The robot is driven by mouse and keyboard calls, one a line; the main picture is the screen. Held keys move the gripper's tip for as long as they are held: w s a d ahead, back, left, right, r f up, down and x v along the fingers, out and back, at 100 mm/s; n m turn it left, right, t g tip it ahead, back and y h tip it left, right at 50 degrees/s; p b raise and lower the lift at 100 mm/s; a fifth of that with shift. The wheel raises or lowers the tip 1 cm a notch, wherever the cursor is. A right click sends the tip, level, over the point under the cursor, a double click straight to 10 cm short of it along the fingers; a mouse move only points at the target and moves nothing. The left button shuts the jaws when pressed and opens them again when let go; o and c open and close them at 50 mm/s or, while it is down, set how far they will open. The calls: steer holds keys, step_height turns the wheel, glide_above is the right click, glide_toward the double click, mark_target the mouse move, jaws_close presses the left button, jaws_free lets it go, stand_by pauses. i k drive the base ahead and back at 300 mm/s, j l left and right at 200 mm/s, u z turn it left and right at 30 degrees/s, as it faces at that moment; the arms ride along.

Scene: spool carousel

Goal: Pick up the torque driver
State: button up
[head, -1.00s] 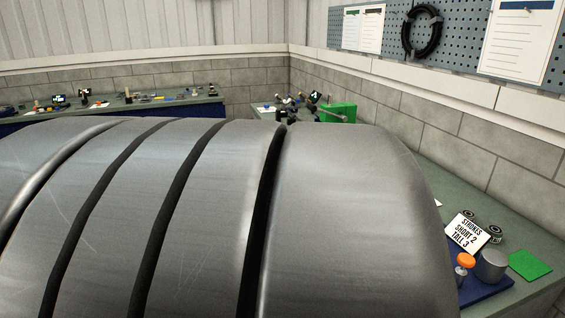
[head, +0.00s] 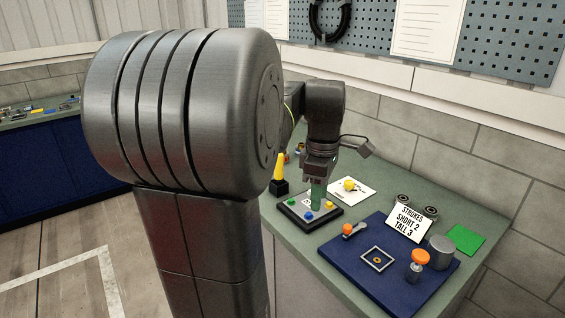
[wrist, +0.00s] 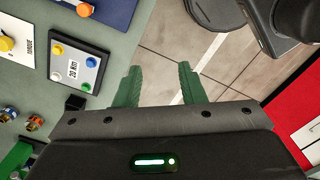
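A yellow upright tool (head: 280,166) stands in a small black block (head: 279,187) on the green bench; it looks like the torque driver, but its shape is too small to be sure. My gripper (head: 318,194) is to its right in the head view, pointing down over a dark panel with coloured buttons. In the wrist view my gripper (wrist: 158,84) has its two green fingers apart with only floor showing between them. The wrist view shows the button panel (wrist: 78,68), labelled 20 Nm, left of the fingers. The yellow tool is not clearly visible there.
A blue mat (head: 345,262) holds two orange-topped parts, a grey cylinder (head: 440,252) and a square frame. A sign (head: 408,221) stands behind it. A white card with a yellow knob (head: 350,185) lies behind the panel. A green pad (head: 466,239) lies at right.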

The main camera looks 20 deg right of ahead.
mark_target(278, 179)
steer(key=i+j+z, duration=0.2)
steer(key=i, duration=0.35)
steer(key=i+j+z, duration=0.25)
steer(key=i, duration=0.3)
steer(key=i+j+z, duration=0.2)
steer(key=i+j, duration=0.3)
steer(key=j, duration=0.05)
